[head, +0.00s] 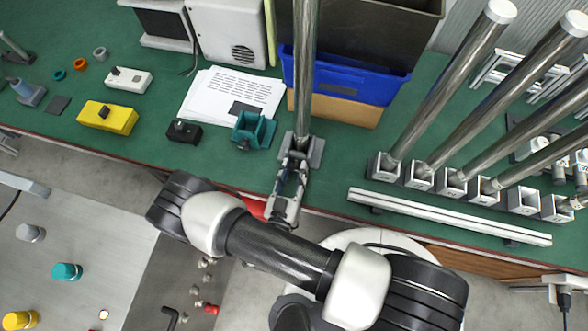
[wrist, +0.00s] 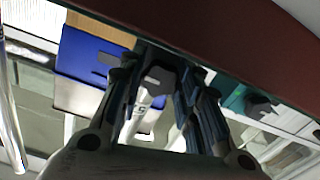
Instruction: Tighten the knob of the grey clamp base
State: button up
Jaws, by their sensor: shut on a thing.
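The grey clamp base (head: 317,150) stands near the front edge of the green bench, with a tall metal post (head: 304,70) upright in it. My gripper (head: 294,160) reaches up to its front side from below. In the wrist view a dark knob (wrist: 159,78) sits between the fingertips of my gripper (wrist: 163,72). The fingers are shut on the knob. My fingers hide the knob in the head view, and its contact faces are partly hidden in the wrist view.
A teal clamp base (head: 253,131) stands just left of the grey one. A blue bin (head: 345,80) is behind it. A metal rail (head: 450,215) and several posts in grey bases (head: 420,176) are at the right. A yellow block (head: 107,117) is at the left.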

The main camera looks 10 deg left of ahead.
dwell(0.3)
jog(key=o, duration=1.1)
jog(key=s, duration=0.8)
jog(key=s+a, duration=0.1)
jog(key=s, duration=0.3)
